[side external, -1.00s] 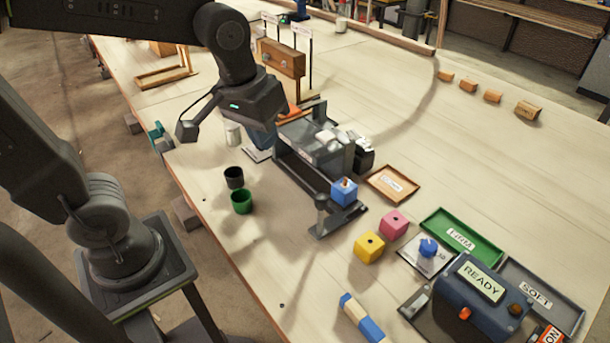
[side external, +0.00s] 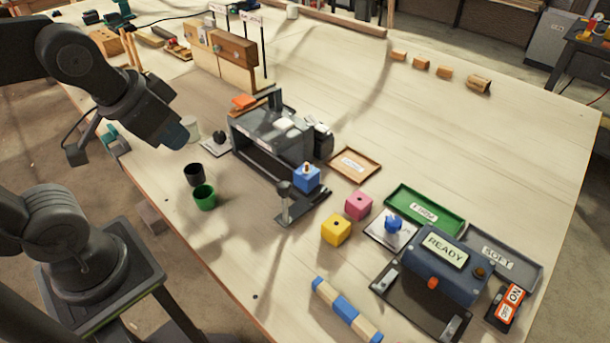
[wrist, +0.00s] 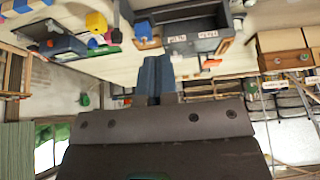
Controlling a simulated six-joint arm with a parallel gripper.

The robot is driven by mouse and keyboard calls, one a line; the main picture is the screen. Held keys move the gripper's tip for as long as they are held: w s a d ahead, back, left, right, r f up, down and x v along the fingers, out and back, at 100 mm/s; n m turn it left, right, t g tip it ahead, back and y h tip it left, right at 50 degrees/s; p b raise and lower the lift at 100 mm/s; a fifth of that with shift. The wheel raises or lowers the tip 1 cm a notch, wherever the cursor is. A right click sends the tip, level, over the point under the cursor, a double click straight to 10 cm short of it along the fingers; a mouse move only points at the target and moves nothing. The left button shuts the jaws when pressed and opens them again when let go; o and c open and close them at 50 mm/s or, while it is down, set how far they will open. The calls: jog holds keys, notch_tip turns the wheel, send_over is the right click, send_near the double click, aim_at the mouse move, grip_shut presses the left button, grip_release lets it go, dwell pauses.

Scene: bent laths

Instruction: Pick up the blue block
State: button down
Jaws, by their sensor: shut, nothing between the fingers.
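The blue block (side external: 306,179), with a small orange-brown peg on top, sits at the near right end of the grey machine, on its dark rail, in the side view. In the wrist view a small blue shape (wrist: 143,30) beyond the fingers is probably this block. My gripper (side external: 184,138) is at the left of the side view, above the table's left part and well apart from the block. Its blue fingers (wrist: 157,75) are together in the wrist view, with nothing between them.
The grey machine (side external: 262,138) stands between my gripper and the block. A yellow block (side external: 336,230) and a pink block (side external: 359,205) are nearby. Black (side external: 194,175) and green (side external: 204,198) cups stand at the left. The READY box (side external: 446,262) is at the right.

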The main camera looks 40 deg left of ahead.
jog(key=c, duration=1.8)
grip_release()
jog(key=shift+c, duration=0.2)
jog(key=o, duration=1.4)
jog(key=shift+c, duration=0.2)
jog(key=m+g+y, duration=0.3)
jog(key=m+g, duration=0.2)
jog(key=m, duration=0.8)
send_over(308, 171)
jog(key=s, duration=0.4)
jog(key=w+d+f+m+y, duration=0.2)
jog(key=w+d+f+m, duration=0.2)
jog(key=w+d+f, duration=0.15)
jog(key=shift+g, duration=0.4)
jog(key=x, duration=0.4)
jog(key=s+x, duration=0.1)
jog(key=x, duration=0.9)
jog(key=shift+s+d, duration=0.1)
jog(key=shift+s, duration=0.1)
